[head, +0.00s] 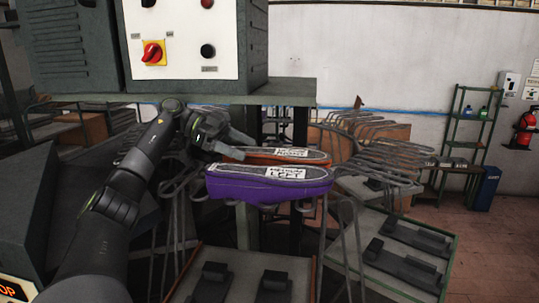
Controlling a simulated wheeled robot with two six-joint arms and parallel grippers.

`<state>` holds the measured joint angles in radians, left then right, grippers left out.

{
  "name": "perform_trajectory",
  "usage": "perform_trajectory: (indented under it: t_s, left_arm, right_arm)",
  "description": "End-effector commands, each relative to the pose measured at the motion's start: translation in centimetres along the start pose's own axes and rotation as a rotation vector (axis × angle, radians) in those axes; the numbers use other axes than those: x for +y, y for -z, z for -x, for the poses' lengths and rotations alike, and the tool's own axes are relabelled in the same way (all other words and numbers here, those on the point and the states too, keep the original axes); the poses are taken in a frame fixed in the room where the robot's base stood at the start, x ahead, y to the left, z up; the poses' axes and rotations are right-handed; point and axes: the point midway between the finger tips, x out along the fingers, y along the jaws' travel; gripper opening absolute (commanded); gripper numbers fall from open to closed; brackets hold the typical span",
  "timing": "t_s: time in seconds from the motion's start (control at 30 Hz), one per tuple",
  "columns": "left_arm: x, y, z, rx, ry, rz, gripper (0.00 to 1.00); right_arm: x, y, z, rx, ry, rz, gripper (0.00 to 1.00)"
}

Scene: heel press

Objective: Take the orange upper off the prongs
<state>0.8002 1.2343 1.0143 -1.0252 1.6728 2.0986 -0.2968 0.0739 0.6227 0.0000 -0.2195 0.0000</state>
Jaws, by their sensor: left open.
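The orange upper (262,158) lies sole-up on the wire prongs near the middle of the head view, behind the purple upper. It carries a white label, and its front side is mostly hidden by the purple upper. The purple upper (270,187) lies in front, with a white label reading LEFT. My left gripper (246,147) is open at the left end of the orange upper, its fingers pointing right. I cannot tell whether the fingers touch the upper. My right gripper is not in view.
A control box (195,45) with a red switch stands above, on a green frame. Empty wire prongs (375,150) spread to the right. Trays with dark blocks sit below, including one (405,253) at the lower right. A green shelf (470,130) stands by the back wall.

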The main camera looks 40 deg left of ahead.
Motion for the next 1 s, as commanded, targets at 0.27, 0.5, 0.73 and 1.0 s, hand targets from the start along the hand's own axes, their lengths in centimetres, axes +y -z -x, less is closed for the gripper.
perform_trajectory:
  t_s: [0.27, 0.5, 0.73, 1.0]
  left_arm:
    - [0.0, 0.0, -1.9, 0.0, 0.001, 0.0, 0.81]
    - [0.0, 0.0, -1.9, 0.0, 0.001, 0.0, 0.68]
    - [0.0, 0.0, -1.9, 0.0, 0.001, 0.0, 0.38]
    - [0.0, 0.0, -1.8, 0.001, 0.001, -0.001, 0.28]
  right_arm:
    - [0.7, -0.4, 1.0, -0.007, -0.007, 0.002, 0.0]
    - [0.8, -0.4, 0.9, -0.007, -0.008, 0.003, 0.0]
    - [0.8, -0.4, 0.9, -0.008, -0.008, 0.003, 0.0]
    - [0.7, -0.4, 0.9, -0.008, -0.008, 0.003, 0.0]
